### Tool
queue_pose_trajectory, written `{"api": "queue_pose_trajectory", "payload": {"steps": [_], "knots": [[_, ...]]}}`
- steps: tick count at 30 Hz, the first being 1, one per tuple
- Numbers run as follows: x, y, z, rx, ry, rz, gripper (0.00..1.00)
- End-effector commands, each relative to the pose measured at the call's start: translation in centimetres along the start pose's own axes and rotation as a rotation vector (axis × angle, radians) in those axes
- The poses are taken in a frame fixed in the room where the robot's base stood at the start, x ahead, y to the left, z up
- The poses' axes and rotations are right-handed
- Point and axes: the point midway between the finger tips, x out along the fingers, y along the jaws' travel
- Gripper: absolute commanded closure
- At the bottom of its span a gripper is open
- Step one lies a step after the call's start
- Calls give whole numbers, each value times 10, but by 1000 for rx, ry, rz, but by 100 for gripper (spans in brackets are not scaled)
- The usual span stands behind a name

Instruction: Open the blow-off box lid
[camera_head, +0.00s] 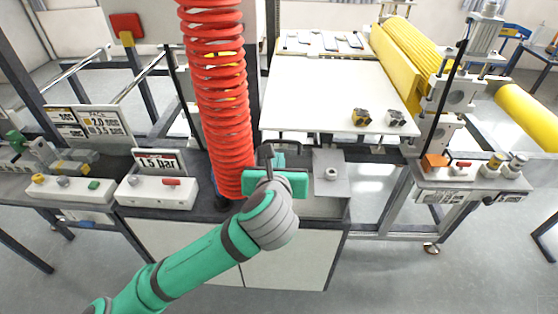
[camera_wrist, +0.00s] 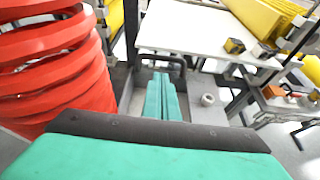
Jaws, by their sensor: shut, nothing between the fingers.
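A grey plate (camera_head: 330,160) with a round pale knob (camera_head: 331,174) lies on top of the bench, just right of my gripper; it looks like the blow-off box lid, but I cannot be sure. The knob also shows in the wrist view (camera_wrist: 208,99). My gripper (camera_head: 278,161) is shut and empty, its two teal fingers side by side in the wrist view (camera_wrist: 162,78). A dark bent handle (camera_wrist: 164,60) is just beyond the fingertips. I cannot tell whether they touch it. My wrist hides part of the bench top.
A red coiled hose (camera_head: 220,95) hangs close left of my gripper. A white table (camera_head: 330,95) with small dark-and-yellow blocks (camera_head: 361,117) stands behind. Yellow rollers (camera_head: 405,55) are at the back right. A control panel with a "1.5 bar" sign (camera_head: 160,162) is left.

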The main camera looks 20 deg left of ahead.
Motion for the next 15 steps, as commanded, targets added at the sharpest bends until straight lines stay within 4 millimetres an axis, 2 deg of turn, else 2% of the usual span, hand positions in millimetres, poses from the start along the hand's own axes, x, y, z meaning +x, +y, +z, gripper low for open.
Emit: {"api": "queue_pose_trajectory", "payload": {"steps": [6, 15], "knots": [[38, 0, 0, -3, 2, 1, 100], [68, 2, 0, -4, 0, 2, 100]]}}
